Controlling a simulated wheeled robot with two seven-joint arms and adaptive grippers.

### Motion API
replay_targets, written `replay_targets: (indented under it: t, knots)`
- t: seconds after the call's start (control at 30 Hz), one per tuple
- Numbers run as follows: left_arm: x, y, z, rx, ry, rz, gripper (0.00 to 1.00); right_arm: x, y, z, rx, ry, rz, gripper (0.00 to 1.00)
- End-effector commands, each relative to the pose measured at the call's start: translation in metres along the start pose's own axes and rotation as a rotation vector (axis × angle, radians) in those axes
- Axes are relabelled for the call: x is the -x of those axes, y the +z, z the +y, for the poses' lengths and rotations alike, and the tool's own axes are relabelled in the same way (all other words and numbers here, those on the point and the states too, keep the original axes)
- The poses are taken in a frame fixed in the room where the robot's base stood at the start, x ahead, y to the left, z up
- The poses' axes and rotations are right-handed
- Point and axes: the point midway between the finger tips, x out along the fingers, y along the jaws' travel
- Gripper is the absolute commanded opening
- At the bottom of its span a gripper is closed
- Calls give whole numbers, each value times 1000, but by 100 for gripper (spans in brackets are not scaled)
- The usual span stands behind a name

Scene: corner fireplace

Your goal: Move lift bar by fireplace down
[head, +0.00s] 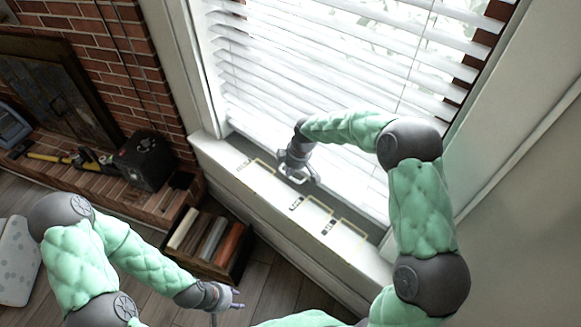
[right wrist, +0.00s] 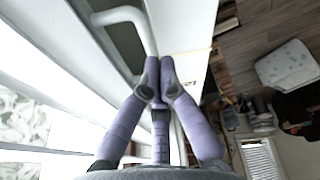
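The lift bar (right wrist: 125,14) is a white bent handle at the window sill. It also shows in the head view (head: 268,161) below the white blinds. My right gripper (head: 300,172) reaches down to it from above. In the right wrist view its purple fingers (right wrist: 158,75) are drawn together where the bar runs to their tips, and they look shut on it. The fingers hide part of the bar. My left gripper (head: 236,298) is low at the front with its small fingers apart, empty and away from the bar.
The window blinds (head: 330,75) rise just behind the sill (head: 235,175). A brick hearth (head: 115,190) carries a black box (head: 150,160). A wooden crate (head: 205,250) with several rolls stands on the floor. A pale wall (head: 520,240) bounds the right.

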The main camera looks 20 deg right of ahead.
Motion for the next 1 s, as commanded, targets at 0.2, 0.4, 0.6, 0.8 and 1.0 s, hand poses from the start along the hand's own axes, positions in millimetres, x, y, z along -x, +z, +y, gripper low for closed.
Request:
replay_targets:
  t: [0.2, 0.4, 0.6, 0.8, 1.0]
  knots:
    - [-5, 0, -2, 0, 0, 0, 40, -11, 4, 2, 1, 2, 1, 0]
    - [-5, 0, -2, 0, 0, 0, 40, -11, 4, 2, 1, 2, 1, 0]
    - [-6, 0, -2, 0, 0, 0, 40, -15, 5, 2, 1, 1, 0, 0]
    - [-18, -1, -6, 0, 0, 0, 40, -48, 14, 0, 0, -1, -1, 0]
    - [-21, -1, -8, 0, 0, 0, 40, -62, 18, -1, 1, 0, 0, 0]
